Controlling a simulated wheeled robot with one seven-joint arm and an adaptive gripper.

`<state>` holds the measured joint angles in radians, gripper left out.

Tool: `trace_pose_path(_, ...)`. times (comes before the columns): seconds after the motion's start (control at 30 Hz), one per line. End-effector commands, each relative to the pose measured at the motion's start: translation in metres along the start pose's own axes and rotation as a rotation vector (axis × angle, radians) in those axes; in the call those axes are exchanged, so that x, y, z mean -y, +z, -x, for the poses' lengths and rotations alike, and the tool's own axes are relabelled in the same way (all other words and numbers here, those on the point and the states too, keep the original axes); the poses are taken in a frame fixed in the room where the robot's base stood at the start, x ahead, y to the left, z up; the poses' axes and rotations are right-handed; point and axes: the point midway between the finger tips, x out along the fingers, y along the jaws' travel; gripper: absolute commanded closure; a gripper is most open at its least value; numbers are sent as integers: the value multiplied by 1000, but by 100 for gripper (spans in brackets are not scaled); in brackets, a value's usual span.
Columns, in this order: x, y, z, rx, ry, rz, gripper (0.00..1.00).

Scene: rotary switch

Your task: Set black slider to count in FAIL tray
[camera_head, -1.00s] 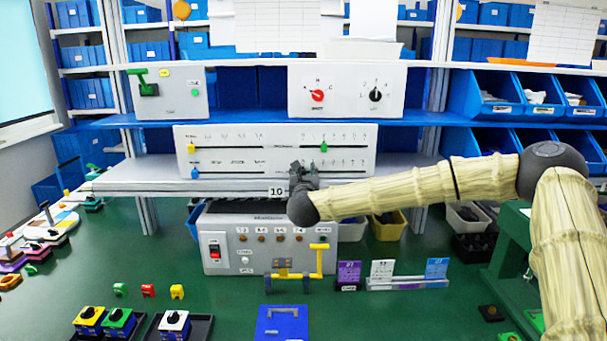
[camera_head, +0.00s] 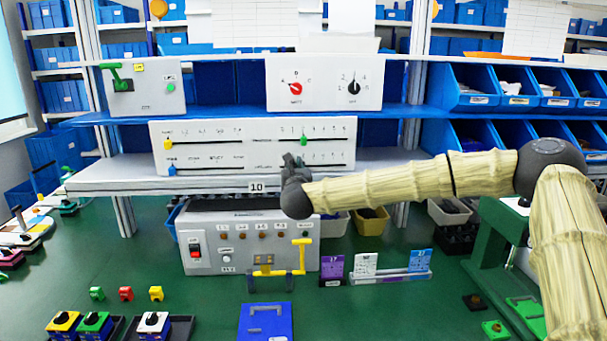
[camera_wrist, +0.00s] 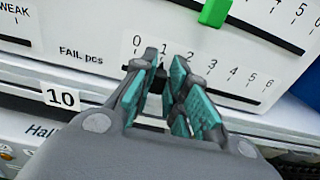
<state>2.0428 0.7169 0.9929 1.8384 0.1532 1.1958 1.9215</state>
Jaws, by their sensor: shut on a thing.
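The white slider panel (camera_head: 253,150) stands on the middle shelf. In the wrist view, its lower right scale (camera_wrist: 195,68) is marked "FAIL pcs" and runs from 0 to 6. My gripper (camera_wrist: 164,66) is at this scale, its teal-padded fingers closed around the small black slider (camera_wrist: 156,80), between about 1 and 2. The fingers hide much of the slider. In the head view, my gripper (camera_head: 293,162) covers it. Two dark trays, one with yellow and green switch blocks (camera_head: 80,323) and one with a white block (camera_head: 153,323), stand at lower left; I cannot tell which is FAIL.
A green slider (camera_wrist: 214,12) sits on the scale above. Yellow (camera_head: 168,144) and blue (camera_head: 172,169) sliders are at the panel's left. A "10" label (camera_wrist: 60,98) is on the shelf edge below. A grey box with a yellow handle (camera_head: 250,245) stands underneath.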

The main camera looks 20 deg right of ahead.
Motion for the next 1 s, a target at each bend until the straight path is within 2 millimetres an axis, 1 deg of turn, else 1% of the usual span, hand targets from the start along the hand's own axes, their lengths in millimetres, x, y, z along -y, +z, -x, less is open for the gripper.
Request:
trace_pose_path(0.03, -2, 0, 0, 1, 4, 0, 100)
trace_pose_path(0.27, -2, 1, 0, 0, 3, 1, 100)
trace_pose_path(0.3, -2, 1, 0, 0, 3, 1, 79)
trace_pose_path(0.4, -2, 1, 0, 0, 3, 1, 62)
trace_pose_path(0.77, -2, 0, 2, -1, 3, 1, 62)
trace_pose_path(0.87, -1, 0, 9, -1, 2, 0, 62)
trace_pose_path(1.0, -2, 0, 29, -1, 4, 1, 62)
